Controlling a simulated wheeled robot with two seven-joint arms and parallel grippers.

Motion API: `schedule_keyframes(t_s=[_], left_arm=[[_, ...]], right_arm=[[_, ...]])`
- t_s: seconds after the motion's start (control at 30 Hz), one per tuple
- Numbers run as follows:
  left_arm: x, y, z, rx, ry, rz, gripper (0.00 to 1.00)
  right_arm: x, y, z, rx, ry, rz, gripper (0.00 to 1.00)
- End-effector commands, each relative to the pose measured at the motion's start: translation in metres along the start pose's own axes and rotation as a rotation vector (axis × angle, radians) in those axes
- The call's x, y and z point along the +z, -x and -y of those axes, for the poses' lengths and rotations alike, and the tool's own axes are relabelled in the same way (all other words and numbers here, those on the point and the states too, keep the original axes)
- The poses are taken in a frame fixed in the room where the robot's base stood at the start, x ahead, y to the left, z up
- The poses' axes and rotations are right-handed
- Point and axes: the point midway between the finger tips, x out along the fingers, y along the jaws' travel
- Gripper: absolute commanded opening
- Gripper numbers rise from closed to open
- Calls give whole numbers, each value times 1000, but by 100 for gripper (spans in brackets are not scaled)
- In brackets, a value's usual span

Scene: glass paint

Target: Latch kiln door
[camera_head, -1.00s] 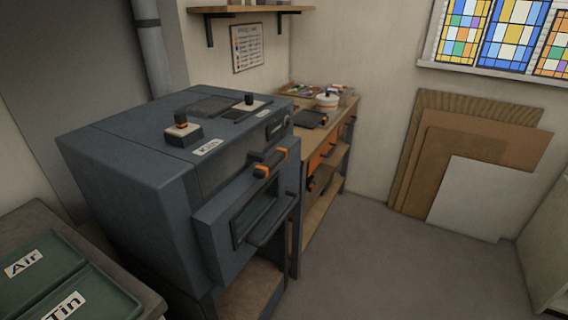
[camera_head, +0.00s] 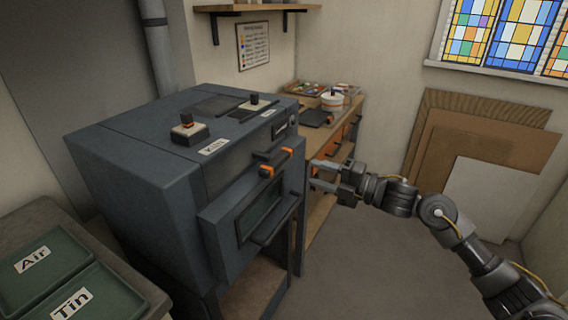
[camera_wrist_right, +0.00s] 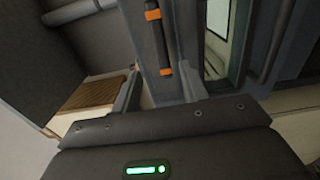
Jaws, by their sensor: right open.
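The grey-blue kiln (camera_head: 150,160) stands at the left, its top labelled "Kiln". Its door (camera_head: 218,222) has a dark window and a dark bar handle (camera_head: 275,222). Above the window is a dark latch bar with orange bands (camera_head: 272,163); in the right wrist view a dark bar with orange bands (camera_wrist_right: 160,42) stands ahead of the gripper. My right gripper (camera_head: 318,175) is open and empty, just right of the door and apart from the latch, fingers pointing left. My left gripper is not in view.
A wooden bench (camera_head: 325,210) with drawers and a white pot (camera_head: 332,101) stands behind the kiln. Green trays (camera_head: 75,293) marked "Air" and "Tin" lie at lower left. Boards (camera_head: 470,150) lean on the back wall. The floor (camera_head: 350,280) in front is clear.

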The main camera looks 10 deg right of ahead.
Motion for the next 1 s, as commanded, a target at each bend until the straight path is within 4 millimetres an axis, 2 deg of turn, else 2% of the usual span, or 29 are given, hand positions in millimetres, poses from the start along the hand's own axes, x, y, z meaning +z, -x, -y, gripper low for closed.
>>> schedule_keyframes(t_s=[0.17, 0.5, 0.7, 1.0], left_arm=[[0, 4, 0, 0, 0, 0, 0], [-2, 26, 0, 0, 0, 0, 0], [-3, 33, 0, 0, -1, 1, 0], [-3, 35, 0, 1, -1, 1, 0]], right_arm=[[0, -8, -1, 0, -4, 1, 44], [1, -68, -3, 1, -7, 2, 44], [1, -96, -1, 1, -7, 3, 44], [1, -108, 1, 0, -5, 3, 44]])
